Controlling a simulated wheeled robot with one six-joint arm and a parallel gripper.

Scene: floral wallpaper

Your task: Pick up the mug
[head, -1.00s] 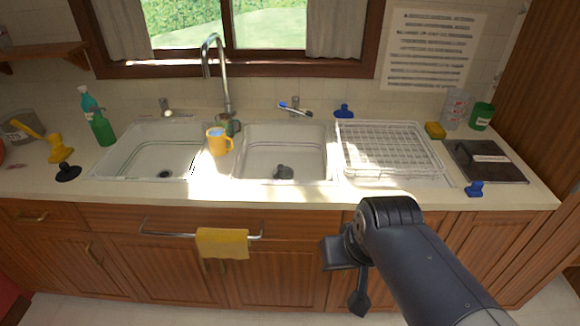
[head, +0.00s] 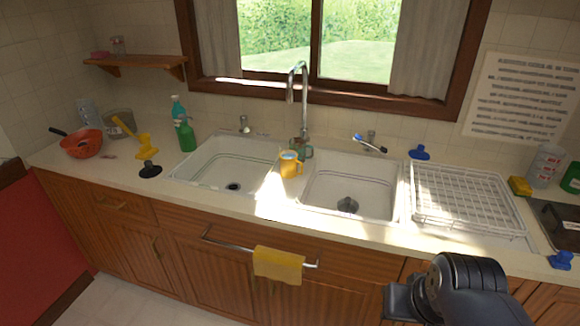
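A yellow mug (head: 290,164) stands upright on the strip between the two sink basins, its handle towards the right. A darker greenish mug or cup (head: 302,147) stands just behind it, partly hidden by the yellow one. My gripper (head: 398,301) is low at the bottom right, in front of the cabinet doors, well apart from the mugs. Its fingers are seen from behind and partly hidden by my arm, so whether it is open or shut does not show.
The faucet (head: 297,90) rises behind the mugs. A white dish rack (head: 465,198) lies to the right of the sinks. A towel bar with a yellow towel (head: 277,265) sticks out from the cabinet front. Green bottles (head: 185,135) and a red colander (head: 82,143) stand on the left.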

